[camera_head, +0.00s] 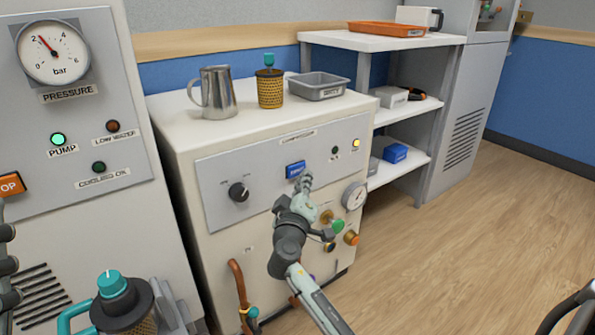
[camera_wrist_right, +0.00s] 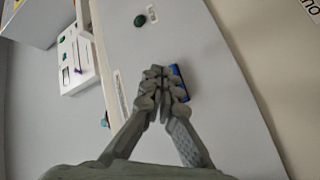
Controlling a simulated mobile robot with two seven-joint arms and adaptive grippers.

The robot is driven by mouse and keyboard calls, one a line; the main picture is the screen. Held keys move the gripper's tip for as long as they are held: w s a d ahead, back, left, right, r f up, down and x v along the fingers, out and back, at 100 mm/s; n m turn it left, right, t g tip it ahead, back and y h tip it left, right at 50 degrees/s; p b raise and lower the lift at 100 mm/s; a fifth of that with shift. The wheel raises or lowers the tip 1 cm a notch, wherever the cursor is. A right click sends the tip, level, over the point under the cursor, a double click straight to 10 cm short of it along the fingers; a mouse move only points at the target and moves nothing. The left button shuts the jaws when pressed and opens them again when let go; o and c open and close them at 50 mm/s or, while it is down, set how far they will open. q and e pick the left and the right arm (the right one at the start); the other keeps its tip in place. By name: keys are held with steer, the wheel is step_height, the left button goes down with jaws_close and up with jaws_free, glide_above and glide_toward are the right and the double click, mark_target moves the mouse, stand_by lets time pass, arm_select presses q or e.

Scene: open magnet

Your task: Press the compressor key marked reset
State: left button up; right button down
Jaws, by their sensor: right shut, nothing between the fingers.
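The compressor is a cream cabinet with a grey front panel (camera_head: 222,208). A blue key (camera_head: 295,169) sits on the panel; its marking is too small to read. My right gripper (camera_head: 306,180) is shut and empty, its fingertips at the key's lower right edge. In the right wrist view the closed fingertips (camera_wrist_right: 156,74) cover part of the blue key (camera_wrist_right: 180,84); I cannot tell whether they touch it.
A metal jug (camera_head: 217,92), a mesh filter (camera_head: 270,87) and a grey tray (camera_head: 318,87) stand on top.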

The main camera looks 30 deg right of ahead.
steer(key=shift+w+b, duration=0.35)
steer(key=shift+w, duration=0.1)
steer(key=shift+w+a+b, duration=0.1)
steer(key=shift+w+b, duration=0.2)
steer(key=shift+w, duration=0.1)
stand_by(0.7)
steer(key=shift+s, duration=0.15)
stand_by(0.3)
steer(key=shift+s, duration=0.7)
steer(key=shift+s+d, duration=0.15)
steer(key=shift+s, duration=1.1)
steer(key=shift+s+d, duration=0.1)
steer(key=shift+s, duration=1.15)
